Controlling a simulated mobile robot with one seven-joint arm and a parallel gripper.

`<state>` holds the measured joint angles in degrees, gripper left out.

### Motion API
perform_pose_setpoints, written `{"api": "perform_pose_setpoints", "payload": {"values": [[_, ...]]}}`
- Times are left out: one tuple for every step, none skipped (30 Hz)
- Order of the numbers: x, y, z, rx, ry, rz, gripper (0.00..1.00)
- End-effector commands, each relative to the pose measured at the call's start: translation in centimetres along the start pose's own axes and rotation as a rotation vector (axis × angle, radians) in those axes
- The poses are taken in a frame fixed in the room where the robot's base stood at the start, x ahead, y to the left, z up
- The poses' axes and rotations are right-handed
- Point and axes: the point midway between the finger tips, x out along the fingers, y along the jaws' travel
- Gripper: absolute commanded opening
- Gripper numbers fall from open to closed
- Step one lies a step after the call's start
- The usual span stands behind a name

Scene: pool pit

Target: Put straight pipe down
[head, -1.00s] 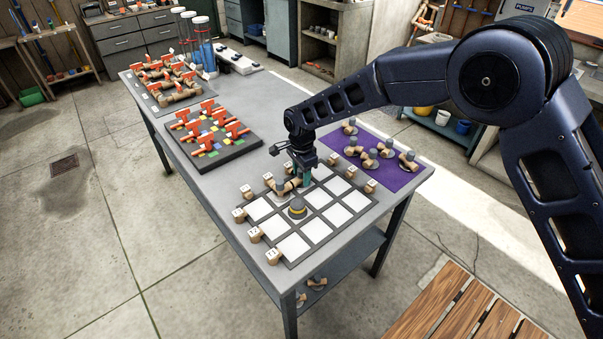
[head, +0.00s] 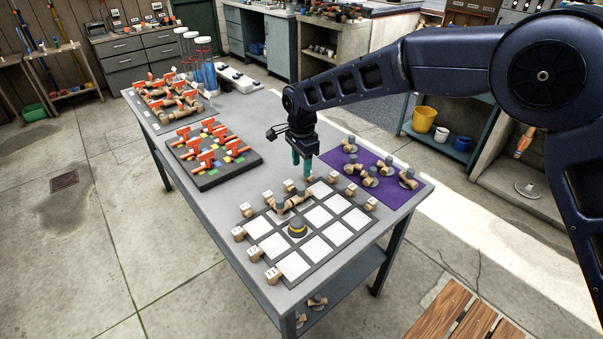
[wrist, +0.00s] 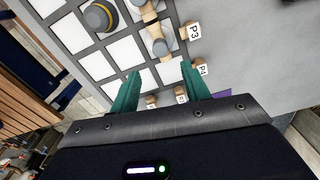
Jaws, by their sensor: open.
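A tan pipe piece with grey ends, which looks like the straight pipe (wrist: 154,35), lies on the white-celled grid board (head: 309,247). In the head view the tan pipe (head: 283,207) is at the board's far-left part, close to another tan piece; their exact boundary is hard to tell. A grey domed piece with a yellow band (head: 297,228) stands on a nearby cell. My gripper (head: 302,176) is open and empty, its green fingers pointing down above the board's far edge. In the wrist view the gripper (wrist: 160,69) is apart from the pipe, with nothing between its fingers.
Labelled tan stubs (head: 273,275) line the board's edges. A purple mat (head: 383,199) with several pipe fittings lies beyond it. A dark tray (head: 214,178) with orange-handled valves is at the left. Several white cells at the right are clear.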

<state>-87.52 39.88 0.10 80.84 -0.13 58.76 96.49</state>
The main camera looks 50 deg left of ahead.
Motion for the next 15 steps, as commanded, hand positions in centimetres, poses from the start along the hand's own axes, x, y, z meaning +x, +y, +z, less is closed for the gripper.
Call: {"api": "perform_pose_setpoints", "payload": {"values": [[-0.3, 0.0, 0.0, 0.000, 0.000, 0.000, 0.47], [-0.4, 0.0, 0.0, 0.000, 0.000, 0.000, 0.47], [-0.5, 0.0, 0.0, 0.000, 0.000, 0.000, 0.47], [-0.6, 0.0, 0.0, 0.000, 0.000, 0.000, 0.47], [-0.6, 0.0, 0.0, 0.000, 0.000, 0.000, 0.47], [-0.6, 0.0, 0.0, 0.000, 0.000, 0.000, 0.47], [-0.6, 0.0, 0.0, 0.000, 0.000, 0.001, 0.47], [-0.6, 0.0, 0.0, 0.000, 0.000, 0.001, 0.47], [-0.6, 0.0, 0.0, 0.000, 0.000, 0.000, 0.47], [-0.7, 0.0, -0.1, 0.000, 0.000, 0.000, 0.47], [-0.7, 0.0, -0.2, 0.001, 0.000, 0.000, 0.47], [-1.0, 0.1, -0.6, 0.001, 0.000, -0.002, 0.47], [-1.3, 0.2, -1.2, 0.002, 0.000, -0.004, 0.47], [-1.8, 0.3, -1.9, 0.003, 0.000, -0.008, 0.47], [-2.5, 0.7, -3.3, 0.003, 0.000, -0.012, 0.47]]}}
